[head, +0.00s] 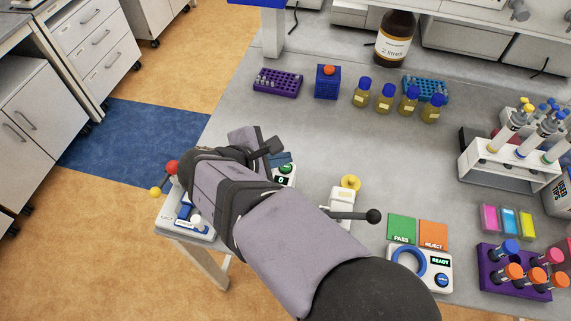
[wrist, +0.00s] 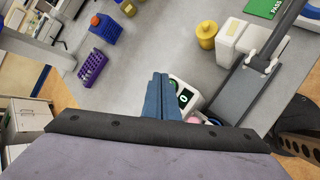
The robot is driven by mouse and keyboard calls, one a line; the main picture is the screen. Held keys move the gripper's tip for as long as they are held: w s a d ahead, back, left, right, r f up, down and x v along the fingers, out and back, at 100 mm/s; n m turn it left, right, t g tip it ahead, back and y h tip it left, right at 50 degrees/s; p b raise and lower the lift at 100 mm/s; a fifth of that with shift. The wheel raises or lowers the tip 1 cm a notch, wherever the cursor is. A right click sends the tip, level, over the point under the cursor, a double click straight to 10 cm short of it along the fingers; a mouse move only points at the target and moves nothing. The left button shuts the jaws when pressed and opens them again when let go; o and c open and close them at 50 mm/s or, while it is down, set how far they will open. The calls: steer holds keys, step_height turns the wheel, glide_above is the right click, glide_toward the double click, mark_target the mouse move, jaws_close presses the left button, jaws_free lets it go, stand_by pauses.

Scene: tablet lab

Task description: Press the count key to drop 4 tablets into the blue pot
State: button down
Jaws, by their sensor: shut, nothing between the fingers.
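The tablet counter, a white unit with a small green-lit display (head: 281,179), is mostly hidden behind my arm in the head view. The display reads 0. In the wrist view the counter (wrist: 183,86) lies just right of my fingers, with a pink round part (wrist: 193,119) partly showing at its lower edge. My gripper (head: 280,158) has blue fingers, shut and empty, beside the counter; they also show in the wrist view (wrist: 160,79). I cannot tell whether they touch it. The count key and the blue pot are not clearly seen and may be hidden by my arm.
Green PASS (head: 401,228) and orange REJECT (head: 433,235) pads lie further right, behind a READY unit (head: 434,282). Capped bottles (head: 385,98) and racks stand at the back. The middle bench is clear.

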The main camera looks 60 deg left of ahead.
steer(key=shift+f, duration=0.2)
steer(key=shift+f+b, duration=0.25)
steer(key=shift+b, duration=0.05)
steer(key=shift+f, duration=0.4)
stand_by(0.8)
steer(key=shift+r, duration=0.1)
steer(key=shift+r+p, duration=0.4)
steer(key=shift+r, duration=0.5)
